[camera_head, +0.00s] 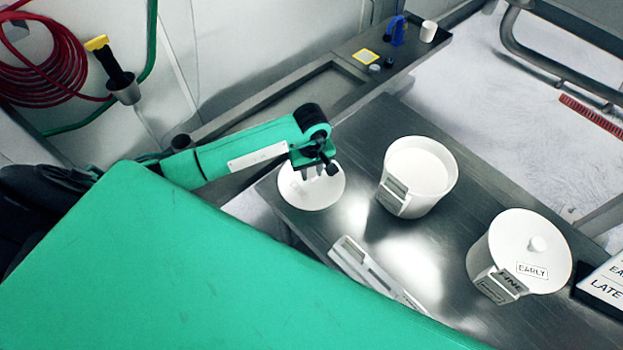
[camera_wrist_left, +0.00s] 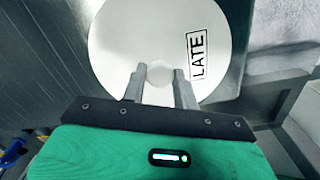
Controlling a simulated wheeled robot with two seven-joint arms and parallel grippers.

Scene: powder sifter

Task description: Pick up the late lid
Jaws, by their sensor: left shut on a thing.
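The late lid (camera_head: 312,195) is a white disc at the left end of the metal table in the head view. In the left wrist view the lid (camera_wrist_left: 125,40) carries a LATE label, and its small round knob sits between my fingers. My left gripper (camera_head: 313,176) is shut on the lid's knob; it also shows in the left wrist view (camera_wrist_left: 160,78). I cannot tell whether the lid is lifted off the table. My right gripper is not in view.
An open white container (camera_head: 421,170) stands right of the lid. A white container with the EARLY lid (camera_head: 519,250) stands further right, beside a sign (camera_head: 606,285). A pale long object (camera_head: 365,268) lies at the metal table's (camera_head: 470,200) near edge.

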